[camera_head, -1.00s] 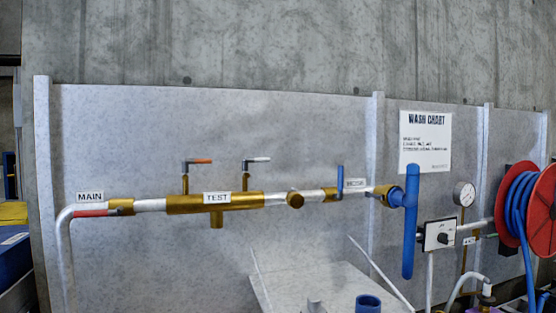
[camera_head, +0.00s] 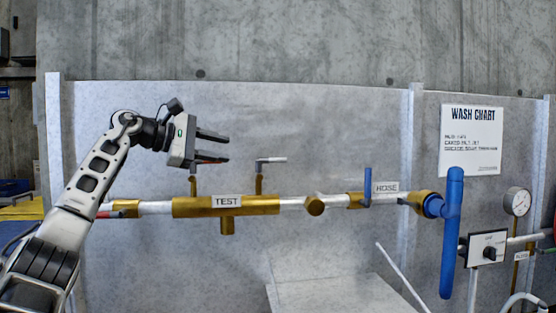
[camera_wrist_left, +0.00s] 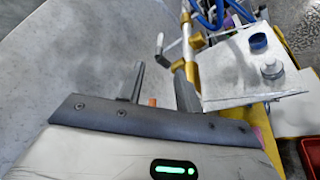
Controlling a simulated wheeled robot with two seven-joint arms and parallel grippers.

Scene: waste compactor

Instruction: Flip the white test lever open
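The white test lever (camera_head: 271,160) sits on a brass stem above the brass TEST block (camera_head: 225,206), its handle pointing right, roughly level. It also shows in the left wrist view (camera_wrist_left: 160,44), beyond the fingers. My left gripper (camera_head: 228,148) is open and empty, its fingers pointing right, to the left of the white lever and a little above it. The orange-tipped lever (camera_head: 207,163) beside it is partly hidden behind the gripper; its orange end (camera_wrist_left: 152,102) shows between the fingers in the left wrist view. My right gripper is out of view.
A white pipe (camera_head: 155,208) runs along the grey panel. To the right are a small blue lever (camera_head: 367,187) by the HOSE label, a large blue handle (camera_head: 451,235) and a gauge (camera_head: 517,202). The wall space above the white lever is clear.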

